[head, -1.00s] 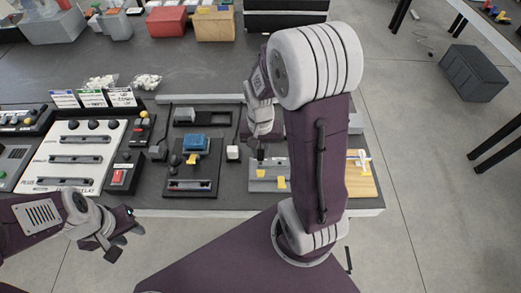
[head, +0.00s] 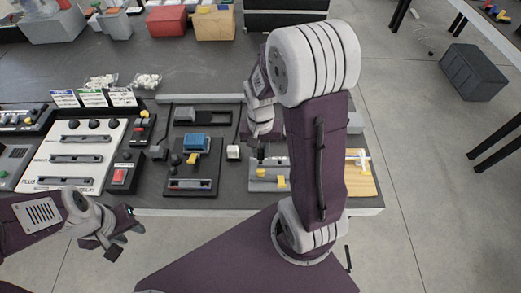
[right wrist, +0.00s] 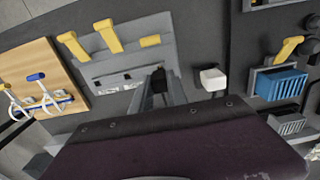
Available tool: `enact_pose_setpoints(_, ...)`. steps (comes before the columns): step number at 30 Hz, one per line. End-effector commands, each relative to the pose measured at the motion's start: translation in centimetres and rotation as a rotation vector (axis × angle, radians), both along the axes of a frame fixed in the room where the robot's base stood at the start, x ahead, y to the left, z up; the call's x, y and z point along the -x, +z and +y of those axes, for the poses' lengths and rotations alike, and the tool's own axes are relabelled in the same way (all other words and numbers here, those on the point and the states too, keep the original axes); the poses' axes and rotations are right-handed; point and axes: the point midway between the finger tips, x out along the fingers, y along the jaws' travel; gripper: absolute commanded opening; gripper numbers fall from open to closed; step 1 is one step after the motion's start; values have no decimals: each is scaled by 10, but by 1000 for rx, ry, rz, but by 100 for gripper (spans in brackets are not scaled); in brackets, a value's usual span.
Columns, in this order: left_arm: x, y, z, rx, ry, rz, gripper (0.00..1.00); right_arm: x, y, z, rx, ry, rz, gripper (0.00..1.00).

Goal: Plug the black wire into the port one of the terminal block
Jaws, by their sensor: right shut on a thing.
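My right gripper (right wrist: 160,92) is shut on a small black piece (right wrist: 158,79), which seems to be the end of the black wire. It holds the piece over or against the lower edge of a grey panel with yellow levers (right wrist: 128,70). I cannot tell whether it touches. The panel also shows in the head view (head: 256,184), partly behind my right arm. Its role as terminal block is not certain, and port one cannot be made out. My left gripper (head: 118,236) is apart from everything at the lower left; its finger gap is unclear.
A white-capped block (right wrist: 213,79) stands beside the panel. Further along is a board with a blue block (right wrist: 283,86) and a yellow lever. A wooden board (right wrist: 35,73) with white wires lies on the other side. A white switch panel (head: 75,157) is at the left.

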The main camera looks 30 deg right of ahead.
Motion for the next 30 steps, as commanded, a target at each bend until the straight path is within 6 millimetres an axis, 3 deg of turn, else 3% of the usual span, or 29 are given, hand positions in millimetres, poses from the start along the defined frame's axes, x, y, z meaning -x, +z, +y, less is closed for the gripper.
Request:
enact_pose_setpoints(14,0,4,0,0,0,0,36,0,0,0,0,0,0,0)
enact_pose_setpoints(30,0,-6,0,0,0,0,36,0,-13,0,0,0,0,0)
